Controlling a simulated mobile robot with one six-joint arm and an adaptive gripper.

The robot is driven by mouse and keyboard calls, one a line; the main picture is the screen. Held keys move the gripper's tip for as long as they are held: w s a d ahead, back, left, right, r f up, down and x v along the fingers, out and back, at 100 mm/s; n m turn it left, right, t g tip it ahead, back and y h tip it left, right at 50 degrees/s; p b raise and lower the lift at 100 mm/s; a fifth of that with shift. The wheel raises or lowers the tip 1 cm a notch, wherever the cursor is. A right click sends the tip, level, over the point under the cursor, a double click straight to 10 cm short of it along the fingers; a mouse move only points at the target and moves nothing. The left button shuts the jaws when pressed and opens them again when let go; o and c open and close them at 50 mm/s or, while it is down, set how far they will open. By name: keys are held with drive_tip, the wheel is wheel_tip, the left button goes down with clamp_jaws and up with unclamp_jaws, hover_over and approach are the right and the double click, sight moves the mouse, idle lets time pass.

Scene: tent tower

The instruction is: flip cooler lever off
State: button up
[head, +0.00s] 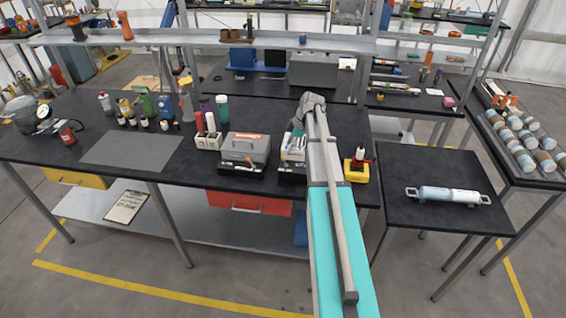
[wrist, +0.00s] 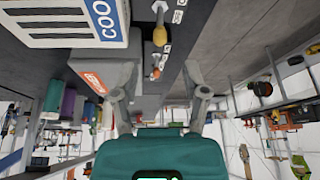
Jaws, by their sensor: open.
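In the wrist view, the white cooler (wrist: 100,22) with dark slots and the letters "COO" fills the upper left. A lever with a yellow knob (wrist: 159,36) stands on the dark base beside it. A second lever with an orange knob (wrist: 155,74) is lower, near a grey box with an orange label (wrist: 93,79). My gripper (wrist: 160,92) is open and empty, its fingers apart below both levers in the picture. In the head view, my gripper (head: 309,108) is above the bench, and my arm partly hides the cooler (head: 292,142). The cooler lever is not clear there.
In the head view, the grey box (head: 246,148) stands left of the cooler on the black bench (head: 185,165). A yellow device with a red top (head: 356,168) is right of my arm. A white rack (head: 208,140) holds bottles. A shelf (head: 210,37) crosses above the back.

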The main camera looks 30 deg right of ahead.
sight(283, 158)
drive_tip(key=shift+b+x, duration=3.1)
drive_tip(key=shift+x, duration=0.55)
drive_tip(key=shift+c, duration=0.2)
clamp_jaws()
